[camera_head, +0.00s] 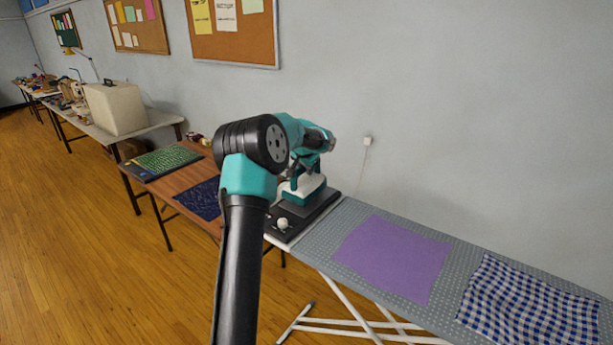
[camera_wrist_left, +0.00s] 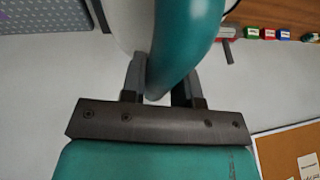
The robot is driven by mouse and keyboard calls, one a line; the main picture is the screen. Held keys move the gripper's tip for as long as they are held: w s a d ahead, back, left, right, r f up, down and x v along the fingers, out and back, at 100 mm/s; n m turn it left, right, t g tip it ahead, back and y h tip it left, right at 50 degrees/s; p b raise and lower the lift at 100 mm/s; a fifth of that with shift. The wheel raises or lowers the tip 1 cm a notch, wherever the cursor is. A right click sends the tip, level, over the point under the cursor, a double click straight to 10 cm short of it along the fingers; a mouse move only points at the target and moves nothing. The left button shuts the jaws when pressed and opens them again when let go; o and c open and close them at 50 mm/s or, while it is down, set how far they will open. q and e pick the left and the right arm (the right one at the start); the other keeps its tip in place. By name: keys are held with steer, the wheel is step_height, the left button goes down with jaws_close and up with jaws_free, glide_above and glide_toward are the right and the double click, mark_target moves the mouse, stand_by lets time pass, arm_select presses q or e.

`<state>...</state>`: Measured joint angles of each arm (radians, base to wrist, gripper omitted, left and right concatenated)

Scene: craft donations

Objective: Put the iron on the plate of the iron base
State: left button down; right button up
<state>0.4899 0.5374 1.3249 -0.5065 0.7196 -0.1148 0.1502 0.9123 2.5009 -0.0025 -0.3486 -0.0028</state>
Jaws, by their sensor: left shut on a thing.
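The iron (camera_head: 303,190) is teal and white. In the head view it is at the left end of the ironing board, over the dark iron base (camera_head: 283,235). The base has a pale round knob at its front. My left gripper (camera_head: 308,163) is above the iron, shut on its teal handle. In the left wrist view the handle (camera_wrist_left: 182,45) runs between the fingers of my left gripper (camera_wrist_left: 160,80). My arm hides part of the iron and base. I cannot tell whether the iron's sole touches the plate. My right gripper is not in view.
A purple cloth (camera_head: 392,258) and a blue checked cloth (camera_head: 530,305) lie on the grey dotted ironing board (camera_head: 345,222). A brown table (camera_head: 172,183) with a green mat (camera_head: 160,160) and dark blue cloth stands left. The wall is close behind.

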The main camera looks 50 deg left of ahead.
mark_target(307, 178)
arm_select(q)
steer(key=shift+a+r, duration=0.1)
steer(key=shift+r, duration=0.05)
steer(key=shift+w+a, duration=0.1)
steer(key=shift+w, duration=0.05)
steer(key=shift+f, duration=1.8)
steer(key=shift+f, duration=0.1)
steer(key=c, duration=0.9)
jaws_free()
steer(key=shift+f, duration=0.1)
steer(key=shift+o, duration=0.2)
steer(key=v, duration=1.2)
